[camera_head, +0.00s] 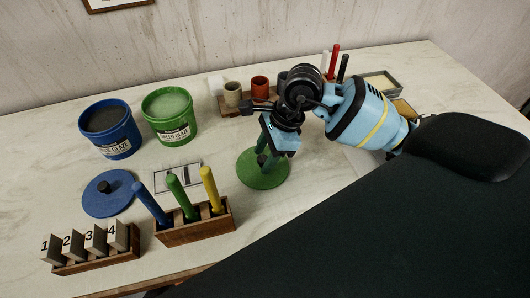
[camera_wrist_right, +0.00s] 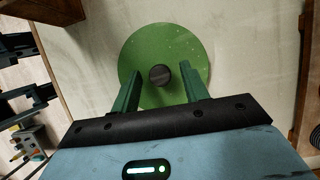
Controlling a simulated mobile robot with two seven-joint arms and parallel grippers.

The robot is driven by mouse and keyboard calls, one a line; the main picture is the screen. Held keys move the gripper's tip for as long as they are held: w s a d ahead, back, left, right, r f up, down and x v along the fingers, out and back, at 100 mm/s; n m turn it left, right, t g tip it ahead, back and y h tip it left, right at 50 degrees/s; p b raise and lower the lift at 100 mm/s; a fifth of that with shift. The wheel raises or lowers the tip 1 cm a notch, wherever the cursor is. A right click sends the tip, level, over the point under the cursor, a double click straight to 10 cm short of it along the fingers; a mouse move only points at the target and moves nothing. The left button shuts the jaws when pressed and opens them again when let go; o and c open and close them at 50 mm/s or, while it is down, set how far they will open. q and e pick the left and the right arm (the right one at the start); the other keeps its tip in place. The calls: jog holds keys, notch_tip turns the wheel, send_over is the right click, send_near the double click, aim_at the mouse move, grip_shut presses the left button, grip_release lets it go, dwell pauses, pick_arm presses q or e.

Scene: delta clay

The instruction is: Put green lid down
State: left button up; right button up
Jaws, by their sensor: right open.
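The green lid (camera_head: 262,176) lies flat on the table, right of the wooden block with coloured handles. It is a round disc with a dark knob. My right gripper (camera_head: 268,158) is over the lid and partly hides it in the head view. In the right wrist view the lid (camera_wrist_right: 145,50) lies ahead of the fingers, with its knob (camera_wrist_right: 160,75) near the gap between the open fingertips of my right gripper (camera_wrist_right: 160,84). The fingers stand apart from the knob. My left gripper is not seen.
A green glaze bucket (camera_head: 171,118) and a blue glaze bucket (camera_head: 110,130) stand at the back left. A blue lid (camera_head: 108,196) lies in front of them. The wooden handle block (camera_head: 195,228) is close left of the green lid. Cups stand on a rack (camera_head: 236,108) behind.

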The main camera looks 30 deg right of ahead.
jog(key=v, duration=1.2)
jog(key=shift+s, duration=0.15)
